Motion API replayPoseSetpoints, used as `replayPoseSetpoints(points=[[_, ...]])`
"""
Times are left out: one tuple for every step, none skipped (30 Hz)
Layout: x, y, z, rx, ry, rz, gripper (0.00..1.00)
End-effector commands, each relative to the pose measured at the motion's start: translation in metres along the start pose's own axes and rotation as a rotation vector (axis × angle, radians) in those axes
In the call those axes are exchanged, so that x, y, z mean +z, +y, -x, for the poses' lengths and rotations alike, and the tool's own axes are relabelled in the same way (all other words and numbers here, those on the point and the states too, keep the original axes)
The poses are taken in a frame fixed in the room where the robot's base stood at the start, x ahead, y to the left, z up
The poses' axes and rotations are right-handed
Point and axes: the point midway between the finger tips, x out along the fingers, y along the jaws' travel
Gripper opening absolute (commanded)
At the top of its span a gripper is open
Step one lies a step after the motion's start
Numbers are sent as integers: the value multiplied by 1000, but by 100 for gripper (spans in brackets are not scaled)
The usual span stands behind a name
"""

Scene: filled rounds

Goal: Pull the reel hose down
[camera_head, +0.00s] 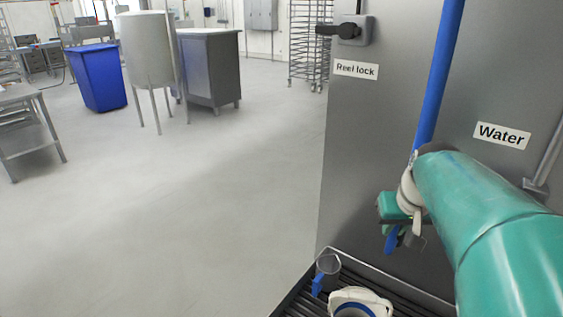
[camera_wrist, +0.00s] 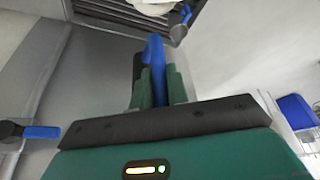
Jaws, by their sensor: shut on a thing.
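The blue reel hose (camera_head: 440,65) runs straight down the grey metal panel from the top edge in the head view. It passes behind my teal arm near the wrist. My gripper (camera_head: 391,225) is low in front of the panel, with a blue piece showing below it. In the wrist view, the green fingers of my gripper (camera_wrist: 156,88) are shut on the blue hose part (camera_wrist: 154,55), which sticks out beyond the tips. The reel lock lever (camera_head: 340,30) is dark and lies level, pointing left, above its "Reel lock" label (camera_head: 356,69). The hose's upper end is out of view.
A slatted dark grate (camera_head: 300,298) lies at the panel's foot. A grey cup-like fitting with a blue handle (camera_head: 328,266) and a white-and-blue piece (camera_head: 358,303) are there. A "Water" label (camera_head: 502,135) is on the panel.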

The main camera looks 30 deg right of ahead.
Motion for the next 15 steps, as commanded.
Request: replayPoseSetpoints(points=[[8, -1, -16, -3, -11, 0, 0], [12, -1, -24, -3, -12, 0, 0], [16, -1, -34, -3, -12, 0, 0], [19, -1, -40, -3, -12, -1, 0], [21, -1, -47, -3, -11, 0, 0], [25, -1, -55, -3, -12, 1, 0], [26, -1, -60, -3, -10, 1, 0], [29, -1, -65, -3, -11, 0, 0], [31, 0, -71, -2, -10, -1, 0], [33, 0, -75, -2, -10, -1, 0], [34, 0, -78, -1, -9, 0, 0], [36, 0, -82, -2, -10, 1, 0], [37, 0, -85, -1, -9, 1, 0], [37, 0, -87, -1, -8, 1, 0], [38, 0, -89, -1, -7, 1, 0]])
